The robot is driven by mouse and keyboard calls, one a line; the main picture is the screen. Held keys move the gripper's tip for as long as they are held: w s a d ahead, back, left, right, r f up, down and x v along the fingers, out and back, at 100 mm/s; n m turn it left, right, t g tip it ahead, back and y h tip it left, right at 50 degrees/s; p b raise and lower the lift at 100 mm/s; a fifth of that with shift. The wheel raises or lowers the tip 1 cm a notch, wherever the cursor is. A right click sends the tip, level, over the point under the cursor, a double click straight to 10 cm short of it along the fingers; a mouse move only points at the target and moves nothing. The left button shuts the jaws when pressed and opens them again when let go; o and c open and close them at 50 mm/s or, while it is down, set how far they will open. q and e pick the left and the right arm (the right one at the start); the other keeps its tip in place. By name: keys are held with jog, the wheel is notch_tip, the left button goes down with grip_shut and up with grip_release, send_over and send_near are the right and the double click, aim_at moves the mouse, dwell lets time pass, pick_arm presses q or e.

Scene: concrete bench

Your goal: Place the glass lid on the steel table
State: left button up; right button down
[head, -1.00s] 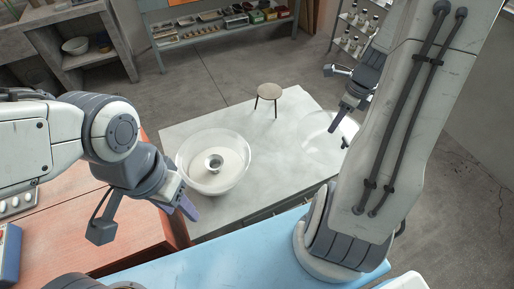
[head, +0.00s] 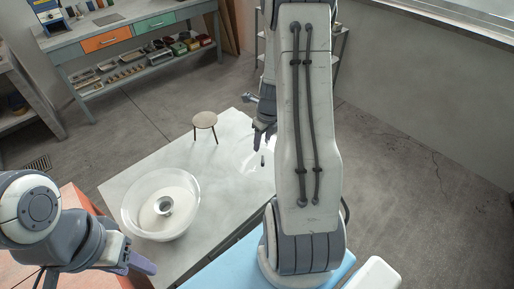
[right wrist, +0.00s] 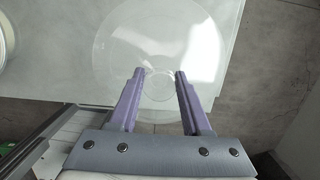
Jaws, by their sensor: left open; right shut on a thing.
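The clear glass lid (right wrist: 150,35) is a round transparent disc with a small knob in the right wrist view. My right gripper (right wrist: 160,78) is shut on the lid at its knob. In the head view the lid (head: 252,166) is faint, near the right end of the pale grey table (head: 222,175), which appears to be the steel table. In the wrist view the lid overlaps that table's edge; I cannot tell its height. My left gripper (head: 140,264) is open and empty, at the lower left of the table.
A blue surface (head: 222,268) lies in front. The table's middle is clear.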

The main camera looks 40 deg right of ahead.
jog(key=shift+w+a+f, duration=0.2)
jog(key=shift+w+f, duration=0.05)
jog(key=shift+w, duration=0.15)
jog(key=shift+w+a+f, duration=0.15)
jog(key=shift+w+f, duration=0.05)
jog(key=shift+w, duration=0.2)
jog(key=shift+w+f, duration=0.1)
jog(key=shift+f, duration=0.2)
jog(key=shift+f+b, duration=0.3)
jog(key=shift+f, duration=1.45)
jog(key=shift+f, duration=0.15)
jog(key=shift+c, duration=1.8)
grip_release()
